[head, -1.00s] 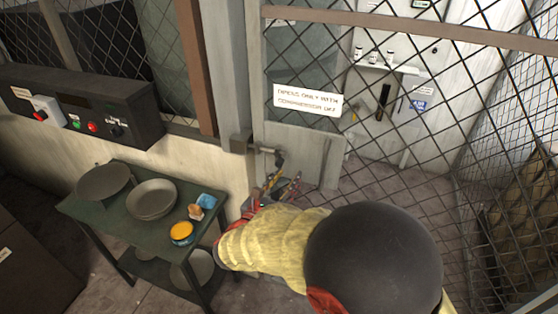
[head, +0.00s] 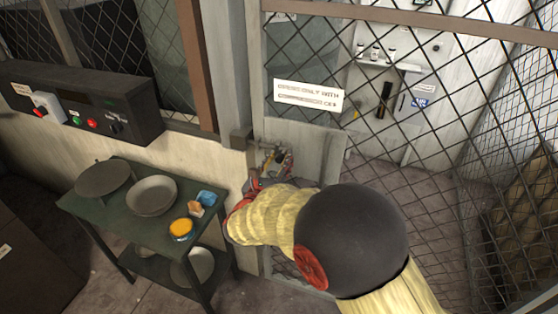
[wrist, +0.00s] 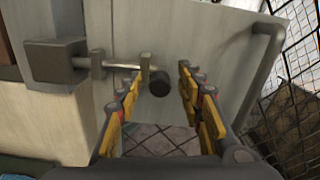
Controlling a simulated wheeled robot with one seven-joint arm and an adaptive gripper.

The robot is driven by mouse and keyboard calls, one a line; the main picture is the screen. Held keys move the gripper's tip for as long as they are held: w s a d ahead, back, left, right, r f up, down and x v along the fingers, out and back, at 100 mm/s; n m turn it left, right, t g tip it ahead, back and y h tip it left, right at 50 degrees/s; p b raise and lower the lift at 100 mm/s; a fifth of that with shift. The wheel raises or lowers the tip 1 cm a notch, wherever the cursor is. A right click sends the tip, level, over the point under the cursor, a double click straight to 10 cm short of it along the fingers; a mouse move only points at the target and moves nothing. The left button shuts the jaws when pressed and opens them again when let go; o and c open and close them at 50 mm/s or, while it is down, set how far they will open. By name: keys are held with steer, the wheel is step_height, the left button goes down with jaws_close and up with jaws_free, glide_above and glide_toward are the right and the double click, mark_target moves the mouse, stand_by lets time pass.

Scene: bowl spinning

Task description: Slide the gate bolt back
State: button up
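The gate bolt is a metal rod (wrist: 115,65) running sideways from a dark square block (wrist: 55,60) on the post through a bracket to a dark round knob (wrist: 159,82). The bolt also shows in the head view (head: 262,146), partly hidden by my gripper (head: 274,160). In the wrist view my gripper (wrist: 160,78) is open, its yellow-and-grey fingers on either side of the knob. The knob appears between the fingertips, with gaps on both sides; I cannot tell its exact depth. The gate (head: 340,150) is a mesh panel with a grey lower plate and looks closed.
A green cart (head: 100,215) with dishes, an orange-topped tin (head: 181,228) and small items stands left of my arm. A control box (head: 80,105) is on the wall. A bar handle (wrist: 262,75) is on the gate, right of my gripper. A white sign (head: 308,95) hangs on the mesh.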

steer(key=shift+c, duration=0.4)
jaws_close()
steer(key=shift+d, duration=0.1)
stand_by(0.4)
